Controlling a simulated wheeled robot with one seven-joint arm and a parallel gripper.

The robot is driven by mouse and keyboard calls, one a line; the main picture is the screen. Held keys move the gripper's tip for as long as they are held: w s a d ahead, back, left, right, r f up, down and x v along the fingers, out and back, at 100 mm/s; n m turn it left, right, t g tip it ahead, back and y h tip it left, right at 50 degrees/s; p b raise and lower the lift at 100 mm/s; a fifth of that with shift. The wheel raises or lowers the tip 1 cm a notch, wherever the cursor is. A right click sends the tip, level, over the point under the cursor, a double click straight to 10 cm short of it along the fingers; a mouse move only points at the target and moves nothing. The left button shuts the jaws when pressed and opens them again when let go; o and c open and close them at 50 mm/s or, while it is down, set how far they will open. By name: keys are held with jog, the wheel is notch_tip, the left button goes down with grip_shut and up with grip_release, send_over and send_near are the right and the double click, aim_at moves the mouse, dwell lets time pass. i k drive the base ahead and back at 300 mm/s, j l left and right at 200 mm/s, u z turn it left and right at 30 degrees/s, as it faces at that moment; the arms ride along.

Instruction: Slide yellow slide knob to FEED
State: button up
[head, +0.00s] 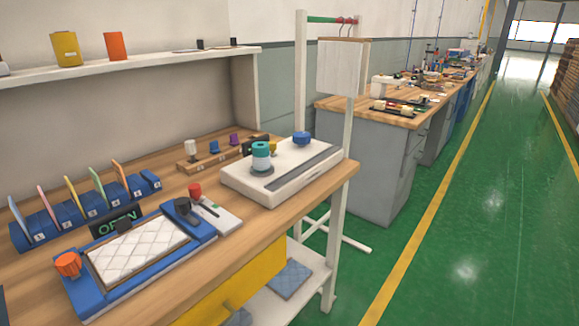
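A small yellow knob (272,147) shows at the back edge of the white panel box (235,185), just right of the teal-topped round knob. I cannot tell whether it sits on the box or behind it, as it is small and partly hidden. The box lies flat on the wooden workbench (262,226). It carries the teal knob (261,155), a blue knob (302,138) and a long grey strip along its front. No FEED label is readable. My gripper is not in view.
A blue fixture holds a quilted white pad (137,250), with an orange knob (67,264) and a red knob (195,191) nearby. A blue card rack (70,224), a small wooden peg rack (190,165) and a shelf (130,63) stand behind. The green aisle at right is clear.

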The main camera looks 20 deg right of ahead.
aim_at(273, 144)
jog(key=i+l+u, duration=0.35)
jog(key=i+l, duration=0.2)
jog(key=i+l+u, duration=0.4)
jog(key=i+l, duration=0.15)
jog(key=l, duration=0.2)
jog(key=i+l+u, duration=0.2)
jog(key=l, duration=0.2)
jog(key=i+l+u, duration=0.15)
jog(key=l, duration=0.3)
jog(key=i, duration=0.05)
